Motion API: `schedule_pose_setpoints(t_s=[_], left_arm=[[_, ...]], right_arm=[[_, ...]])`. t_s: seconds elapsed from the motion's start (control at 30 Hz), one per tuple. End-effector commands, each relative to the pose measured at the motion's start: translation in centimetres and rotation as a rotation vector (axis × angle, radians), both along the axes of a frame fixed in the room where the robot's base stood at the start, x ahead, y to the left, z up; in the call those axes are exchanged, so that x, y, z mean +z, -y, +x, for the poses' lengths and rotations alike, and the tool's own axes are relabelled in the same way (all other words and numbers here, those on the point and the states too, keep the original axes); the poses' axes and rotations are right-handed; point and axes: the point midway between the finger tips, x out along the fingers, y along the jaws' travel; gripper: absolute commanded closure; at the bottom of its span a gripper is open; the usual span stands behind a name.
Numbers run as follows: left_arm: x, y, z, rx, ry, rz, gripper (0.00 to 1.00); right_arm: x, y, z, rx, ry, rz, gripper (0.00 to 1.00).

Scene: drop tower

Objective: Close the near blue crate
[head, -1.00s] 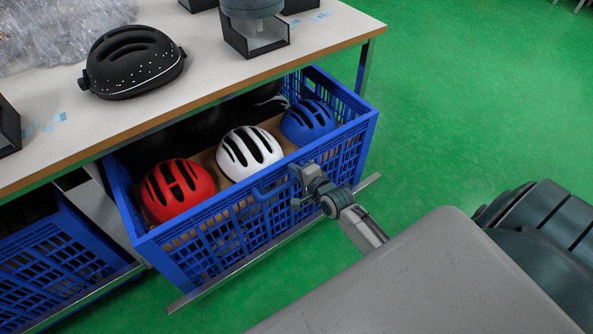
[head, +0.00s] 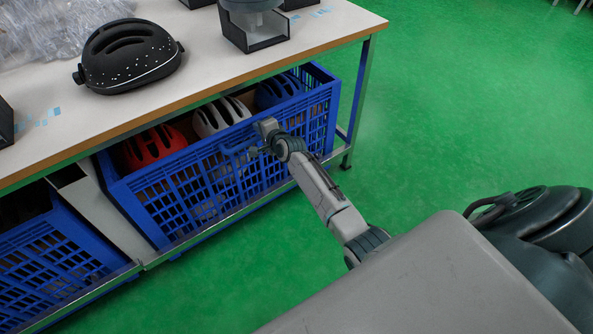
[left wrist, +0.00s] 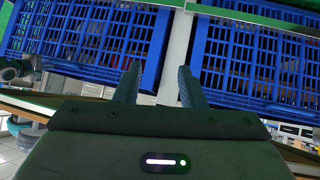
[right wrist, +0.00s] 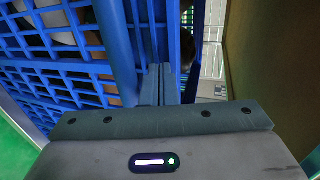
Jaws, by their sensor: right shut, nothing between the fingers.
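The near blue crate (head: 190,190) is under the workbench, with only its front part out past the tabletop edge. Its blue lattice wall fills the left of the right wrist view (right wrist: 60,55). A red helmet (head: 150,146), a white helmet (head: 212,117) and a blue helmet (head: 275,90) sit inside, each partly hidden by the tabletop and the front wall. My right gripper (head: 262,138) is shut and empty at the crate's front upper wall; I cannot tell if it touches. My left gripper (left wrist: 158,84) is open and empty, facing blue crate fronts.
A second blue crate (head: 60,260) stands to the left under the same bench. The tabletop (head: 190,70) holds a black helmet (head: 128,55), clear plastic wrap (head: 50,35) and a black stand (head: 252,32). The green floor (head: 460,110) to the right is clear.

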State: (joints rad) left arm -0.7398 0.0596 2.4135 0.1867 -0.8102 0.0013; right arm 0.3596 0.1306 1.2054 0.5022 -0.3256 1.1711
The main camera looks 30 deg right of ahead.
Motion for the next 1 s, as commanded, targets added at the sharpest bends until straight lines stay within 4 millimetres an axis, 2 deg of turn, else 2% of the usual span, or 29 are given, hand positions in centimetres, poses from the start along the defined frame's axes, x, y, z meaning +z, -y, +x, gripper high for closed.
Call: schedule_pose_setpoints(t_s=[0.1,0.2,0.4,0.83,1.0], left_arm=[[-0.2,0.1,0.1,0.008,0.029,-0.013,0.64],[0.7,-0.1,1.3,0.013,0.091,-0.008,0.64],[1.5,-0.2,2.0,0.017,0.138,-0.005,0.64],[1.6,-0.2,2.0,0.017,0.136,-0.004,0.64],[1.3,-0.2,1.3,0.004,0.062,0.01,0.64]], right_arm=[[-0.1,-0.1,1.1,0.0,0.001,0.0,1.0],[-0.1,-0.1,1.6,0.0,0.0,0.0,1.0],[0.1,-0.1,2.1,0.0,0.002,0.0,1.0],[0.6,-0.2,2.3,-0.001,0.009,0.0,1.0],[1.1,-0.3,2.1,0.0,0.01,0.001,1.0]])
